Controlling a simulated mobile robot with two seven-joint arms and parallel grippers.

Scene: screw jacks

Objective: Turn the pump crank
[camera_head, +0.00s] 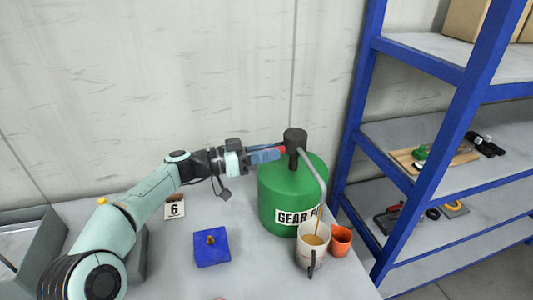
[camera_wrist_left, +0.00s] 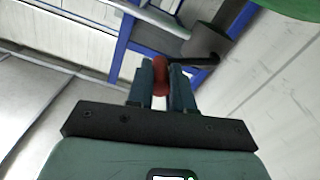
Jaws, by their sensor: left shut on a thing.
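The pump is a dark head (camera_head: 295,140) on top of a green drum (camera_head: 280,190) labelled "GEAR". A grey spout pipe (camera_head: 314,172) curves down from it over a white mug (camera_head: 312,247). A thin brown stream runs from the spout into the mug, where brown liquid shows. My left gripper (camera_head: 276,152) is shut on the red crank knob (camera_head: 282,149), left of the pump head. In the left wrist view the red knob (camera_wrist_left: 159,72) is between both fingers, with the dark crank arm (camera_wrist_left: 193,60) beside it.
An orange cup (camera_head: 340,240) stands beside the mug. A blue block (camera_head: 212,248) with a small brown piece on top and a card marked "6" (camera_head: 174,208) are on the table. Blue-framed shelves (camera_head: 410,190) stand close on the right. The front middle of the table (camera_head: 240,285) is clear.

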